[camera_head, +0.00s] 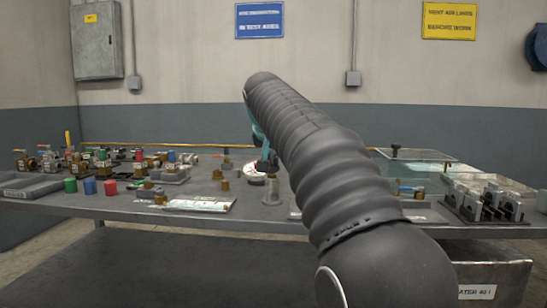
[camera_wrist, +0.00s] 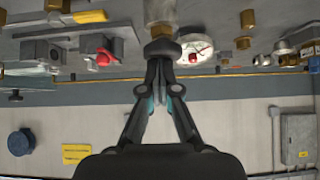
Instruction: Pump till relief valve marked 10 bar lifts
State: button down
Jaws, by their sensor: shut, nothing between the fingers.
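My gripper (camera_wrist: 162,50) has its fingers together, with nothing seen between them. In the wrist view, which looks upside down, its tips are at the lower end of a metal cylindrical fitting (camera_wrist: 159,12); I cannot tell whether they touch. A round white-faced gauge (camera_wrist: 195,49) with a red mark is just right of the tips; its reading is too small to tell. I cannot make out a 10 bar marking or clearly identify the pump.
Several valves with coloured parts (camera_head: 75,160) crowd the bench's left side. Red, blue and green caps (camera_head: 89,186) stand before them, beside a grey tray (camera_head: 35,187). A clear-topped tank (camera_head: 440,172) and metal blocks (camera_head: 487,203) are at right.

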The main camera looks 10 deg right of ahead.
aim_at(273, 167)
jog(key=shift+f, duration=0.3)
notch_tip(273, 167, up, 5)
jog(key=p, duration=0.4)
jog(key=shift+f, duration=0.15)
jog(key=v, duration=1)
dwell(0.4)
